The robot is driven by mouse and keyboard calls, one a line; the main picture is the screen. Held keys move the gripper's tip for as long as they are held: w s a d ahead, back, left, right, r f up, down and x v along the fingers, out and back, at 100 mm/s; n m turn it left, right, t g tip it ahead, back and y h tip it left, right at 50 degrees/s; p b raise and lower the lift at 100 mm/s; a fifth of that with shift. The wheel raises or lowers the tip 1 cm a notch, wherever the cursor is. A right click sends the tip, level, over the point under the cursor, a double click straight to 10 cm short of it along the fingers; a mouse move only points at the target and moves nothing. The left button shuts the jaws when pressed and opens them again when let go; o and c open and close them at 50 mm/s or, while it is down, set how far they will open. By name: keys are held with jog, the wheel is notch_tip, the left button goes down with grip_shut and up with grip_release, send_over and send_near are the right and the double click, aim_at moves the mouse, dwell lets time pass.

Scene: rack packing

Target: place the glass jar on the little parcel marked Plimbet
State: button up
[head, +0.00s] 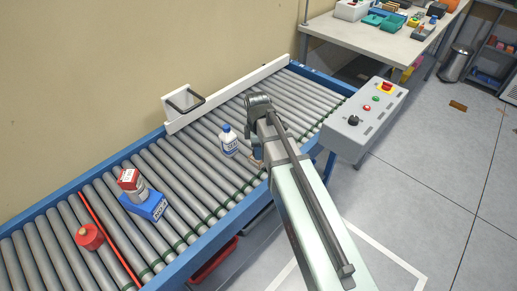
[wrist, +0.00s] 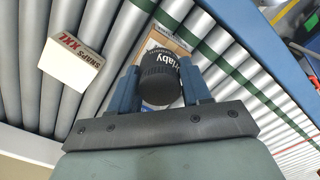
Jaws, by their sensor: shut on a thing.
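My gripper (wrist: 160,88) is shut on a black-lidded container (wrist: 158,75), seen from its lid end in the wrist view. Beyond the lid is a dark surface with white letters, partly hidden; I cannot tell whether the container is the glass jar. A brown parcel (wrist: 184,44) lies beyond it on the rollers, its marking unreadable; contact cannot be told. My arm mostly hides this spot in the head view.
A white bottle with a blue cap (head: 228,142) stands on the roller conveyor beside my gripper. A white box with red XXL lettering (wrist: 70,64) lies left in the wrist view. A red round item (head: 89,237) is far left. A control box (head: 365,118) stands right.

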jog(key=shift+f, duration=0.2)
jog(key=shift+f, duration=0.1)
jog(key=o, duration=1.1)
jog(key=shift+a+r, duration=0.15)
jog(key=shift+r, duration=5.95)
